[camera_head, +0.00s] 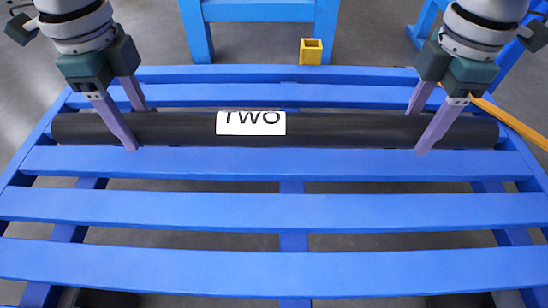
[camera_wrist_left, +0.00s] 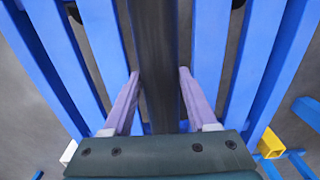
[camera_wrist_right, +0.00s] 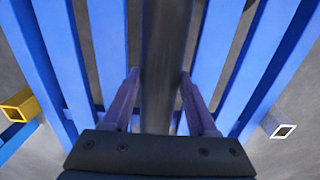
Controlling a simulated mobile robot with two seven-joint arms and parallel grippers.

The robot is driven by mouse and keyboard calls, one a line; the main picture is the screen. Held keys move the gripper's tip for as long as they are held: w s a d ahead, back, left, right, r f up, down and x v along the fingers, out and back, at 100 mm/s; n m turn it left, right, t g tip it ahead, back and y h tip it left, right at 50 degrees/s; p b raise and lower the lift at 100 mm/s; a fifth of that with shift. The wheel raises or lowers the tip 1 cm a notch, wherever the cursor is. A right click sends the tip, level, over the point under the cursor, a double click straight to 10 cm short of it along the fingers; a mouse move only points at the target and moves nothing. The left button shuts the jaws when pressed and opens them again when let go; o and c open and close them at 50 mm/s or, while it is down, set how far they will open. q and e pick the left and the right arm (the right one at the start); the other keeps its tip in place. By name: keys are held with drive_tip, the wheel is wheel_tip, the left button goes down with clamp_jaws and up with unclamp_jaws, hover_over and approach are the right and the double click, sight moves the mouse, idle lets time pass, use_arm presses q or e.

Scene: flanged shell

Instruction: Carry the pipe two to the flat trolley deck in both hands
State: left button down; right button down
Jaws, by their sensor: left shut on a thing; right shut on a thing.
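The pipe two is a long dark pipe (camera_head: 340,131) with a white label reading "TWO" (camera_head: 250,123). It lies crosswise along the far part of a blue slatted surface (camera_head: 280,208). My left gripper (camera_head: 136,130) is shut on the pipe near its left end, one finger on each side. My right gripper (camera_head: 417,132) is shut on the pipe near its right end in the same way. The pipe also runs between the fingers in the left wrist view (camera_wrist_left: 157,50) and the right wrist view (camera_wrist_right: 165,45). I cannot tell whether it touches the slats.
A short yellow square tube (camera_head: 311,52) stands beyond the far edge, beside a blue frame (camera_head: 258,10). An orange bar (camera_head: 515,122) slants past the right corner. The near slats are bare. A white-ended square piece (camera_wrist_right: 284,131) shows in the right wrist view.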

use_arm(q)
drive_tip(key=shift+f, duration=0.1)
use_arm(e)
drive_tip(key=shift+f, duration=0.1)
